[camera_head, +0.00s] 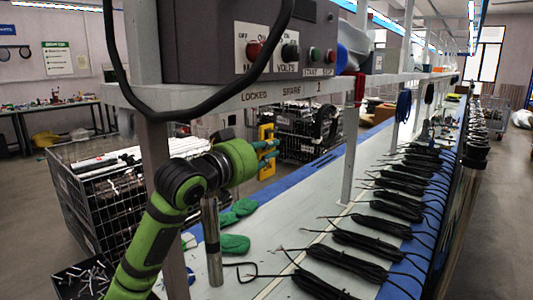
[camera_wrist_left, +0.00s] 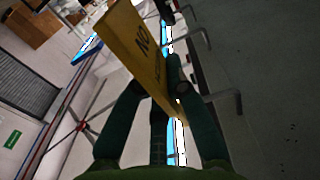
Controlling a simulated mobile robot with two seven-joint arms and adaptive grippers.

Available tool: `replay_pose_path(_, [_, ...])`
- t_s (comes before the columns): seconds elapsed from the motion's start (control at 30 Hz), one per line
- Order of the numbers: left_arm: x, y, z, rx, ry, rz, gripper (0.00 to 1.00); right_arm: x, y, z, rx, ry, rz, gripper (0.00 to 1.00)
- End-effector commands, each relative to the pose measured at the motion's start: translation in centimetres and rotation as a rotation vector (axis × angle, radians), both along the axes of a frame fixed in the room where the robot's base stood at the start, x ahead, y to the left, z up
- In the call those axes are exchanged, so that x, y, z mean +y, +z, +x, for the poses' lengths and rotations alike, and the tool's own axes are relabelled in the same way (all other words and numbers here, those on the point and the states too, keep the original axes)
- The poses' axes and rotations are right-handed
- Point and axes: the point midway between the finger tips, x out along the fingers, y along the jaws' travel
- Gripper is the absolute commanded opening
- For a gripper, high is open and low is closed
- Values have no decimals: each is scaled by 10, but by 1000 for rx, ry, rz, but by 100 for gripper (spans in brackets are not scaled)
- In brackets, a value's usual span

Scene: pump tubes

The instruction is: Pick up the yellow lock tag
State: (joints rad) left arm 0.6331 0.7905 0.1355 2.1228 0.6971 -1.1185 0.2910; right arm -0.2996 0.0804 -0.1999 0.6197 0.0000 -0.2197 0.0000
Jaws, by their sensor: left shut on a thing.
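The yellow lock tag (camera_head: 266,132) is a flat yellow plate just below the grey beam, under the SPARE label. My left gripper (camera_head: 267,150) is at the tag, its green fingers shut on it. In the left wrist view the tag (camera_wrist_left: 133,42) stands tilted between my left fingers (camera_wrist_left: 158,92), with dark lettering on its face and its lower end between the fingertips. Bent grey hooks (camera_wrist_left: 215,97) show beside the tag in the left wrist view; I cannot tell whether the tag touches one. My right gripper is not in view.
A grey control box (camera_head: 225,40) with knobs sits above the labelled beam (camera_head: 225,103), and a thick black cable loops in front. Bundled black cables (camera_head: 365,243) line the long bench at right. Green gloves (camera_head: 235,243) lie on it. A wire cage (camera_head: 85,205) stands left.

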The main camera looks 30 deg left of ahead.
Motion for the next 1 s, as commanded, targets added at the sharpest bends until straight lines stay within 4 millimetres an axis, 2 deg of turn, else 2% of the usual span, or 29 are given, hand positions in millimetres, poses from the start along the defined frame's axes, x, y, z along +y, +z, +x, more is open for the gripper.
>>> replay_pose_path(0.17, [0,3,0,3,0,0,0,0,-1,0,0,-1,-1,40])
replay_pose_path(0.33, [-2,16,0,-1,-1,2,0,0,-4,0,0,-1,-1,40])
replay_pose_path(0.57, [-51,14,-4,-2,-6,2,0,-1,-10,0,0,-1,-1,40])
replay_pose_path(0.8, [-118,15,-10,-4,-9,0,0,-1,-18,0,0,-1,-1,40])
replay_pose_path(1.0, [-159,14,-13,-1,-4,-2,0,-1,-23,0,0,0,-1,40])
